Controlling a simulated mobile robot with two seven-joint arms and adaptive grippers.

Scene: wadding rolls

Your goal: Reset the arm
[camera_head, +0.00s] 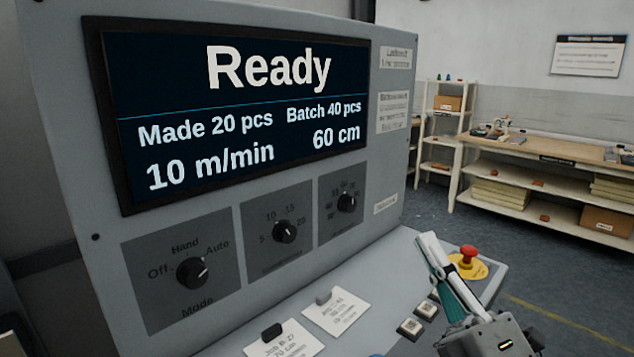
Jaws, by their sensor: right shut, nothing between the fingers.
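My right gripper (428,240) is in the camera_head view at the lower right, over the sloped desk of a grey control panel (225,220). Its fingers point up and to the left, are shut, and hold nothing. It is beside a red emergency stop button (468,252) on a yellow base and above small square push buttons (410,327). I cannot tell whether it touches the desk.
The panel screen (240,110) reads "Ready", made 20 pcs, batch 40 pcs, 10 m/min, 60 cm. Below it are the mode knob (192,272) and two more knobs. Two cards (336,312) lie on the desk. A workbench (545,165) and shelf (443,130) stand behind; the floor between is clear.

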